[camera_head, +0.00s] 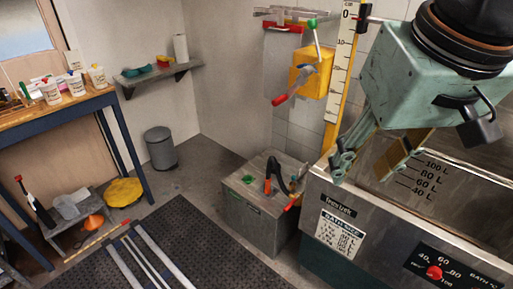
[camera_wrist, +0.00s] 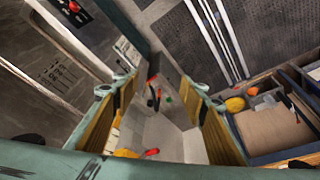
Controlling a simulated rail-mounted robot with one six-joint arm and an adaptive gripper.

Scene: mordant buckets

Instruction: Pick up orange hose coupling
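An orange piece (camera_head: 267,186) stands on top of the grey box (camera_head: 250,206) beside a black curved handle; it is small, and I cannot tell if it is the hose coupling. Another orange, cone-like object (camera_head: 95,222) sits at the low grey platform at left, and it also shows in the wrist view (camera_wrist: 253,91). My gripper (camera_head: 363,170) hangs high over the left end of the steel bath, apart from both orange things. In the wrist view my gripper (camera_wrist: 163,88) has its two fingers spread wide with nothing between them.
The steel bath (camera_head: 345,205) with its control panel fills the right. A yellow box (camera_head: 310,74) and a ruler (camera_head: 343,75) are on the wall. A bench (camera_head: 50,112) with white cups stands at left. A grey bin (camera_head: 160,148) and black mat (camera_head: 190,255) are on the floor.

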